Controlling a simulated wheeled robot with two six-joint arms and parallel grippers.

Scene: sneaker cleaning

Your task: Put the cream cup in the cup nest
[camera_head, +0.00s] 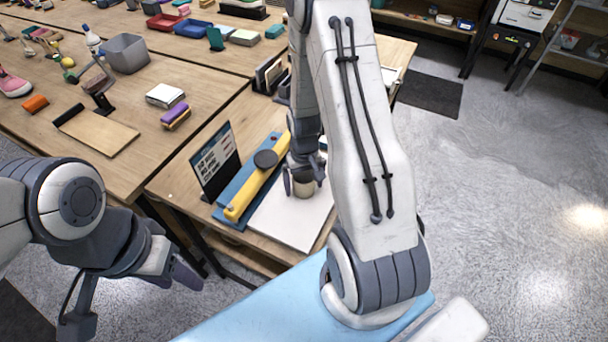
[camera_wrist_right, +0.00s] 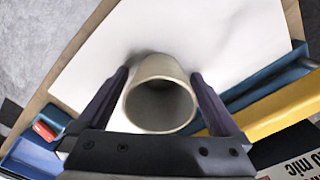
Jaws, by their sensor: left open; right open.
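The cream cup (camera_head: 303,188) stands on a white sheet (camera_head: 288,226) on the near wooden table. In the right wrist view the cup (camera_wrist_right: 160,98) shows its round open mouth toward the camera. My right gripper (camera_wrist_right: 160,78) is open, with one dark finger on each side of the cup; thin gaps seem to show between fingers and cup. In the head view my right gripper (camera_head: 304,178) partly covers the cup. My left gripper (camera_head: 184,274) is open and empty at lower left, off the table. I cannot pick out the cup nest in either view.
A yellow bar tool (camera_head: 248,196) lies on a blue tray (camera_head: 226,214) left of the cup, beside an upright printed sign (camera_head: 216,162). The wrist view also shows a red piece (camera_wrist_right: 44,131) near blue edges. A larger table (camera_head: 200,84) behind holds boxes and brushes.

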